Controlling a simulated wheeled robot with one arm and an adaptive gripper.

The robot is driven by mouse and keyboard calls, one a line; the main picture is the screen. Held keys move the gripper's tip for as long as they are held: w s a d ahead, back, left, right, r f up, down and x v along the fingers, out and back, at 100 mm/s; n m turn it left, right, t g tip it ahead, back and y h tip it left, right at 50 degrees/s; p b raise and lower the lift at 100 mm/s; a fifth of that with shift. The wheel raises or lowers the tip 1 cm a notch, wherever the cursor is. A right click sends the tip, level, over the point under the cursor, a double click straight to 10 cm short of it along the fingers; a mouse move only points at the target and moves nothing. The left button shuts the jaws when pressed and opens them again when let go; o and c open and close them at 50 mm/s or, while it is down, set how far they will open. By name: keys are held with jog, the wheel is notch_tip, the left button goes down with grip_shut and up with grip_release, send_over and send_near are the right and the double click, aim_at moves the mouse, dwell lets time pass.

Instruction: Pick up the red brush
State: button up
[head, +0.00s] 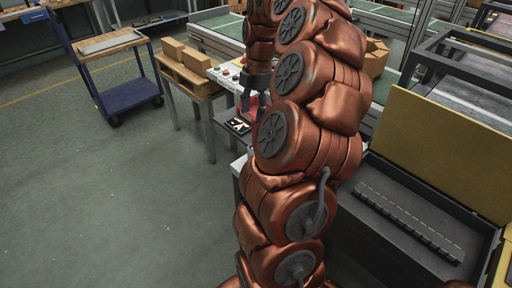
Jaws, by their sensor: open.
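My gripper (246,98) hangs at the end of my copper-coloured arm, over the small table beyond the arm. It is small in the picture and partly hidden by the arm, and I see nothing held in it. A small red thing (254,104) shows right at the gripper, beside a dark flat item with a light and red pattern (238,126). It may be the red brush, but its shape is too small and covered to be sure. I cannot tell whether the gripper touches it.
Boxes (184,55) stand on a wooden pallet on the table, left of a light panel with buttons (226,76). A blue cart (122,85) stands at the left. An open dark case with a yellow lid (450,150) is at the right. The floor (120,210) at left is clear.

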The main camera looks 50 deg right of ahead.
jog(key=shift+s+d+f, duration=0.15)
jog(key=shift+d+f, duration=0.1)
jog(key=shift+d, duration=0.3)
jog(key=shift+s+d+f, duration=0.15)
jog(key=shift+d+f, duration=0.1)
jog(key=shift+d, duration=0.25)
jog(key=shift+d+f+n, duration=0.1)
jog(key=shift+f+n, duration=0.05)
jog(key=shift+n, duration=0.15)
jog(key=p, duration=0.2)
send_over(253, 145)
jog(key=shift+s+d+f, duration=0.1)
jog(key=shift+d+f, duration=0.1)
jog(key=shift+f, duration=1.65)
jog(key=shift+d+f, duration=0.2)
jog(key=shift+f, duration=1.6)
grip_shut()
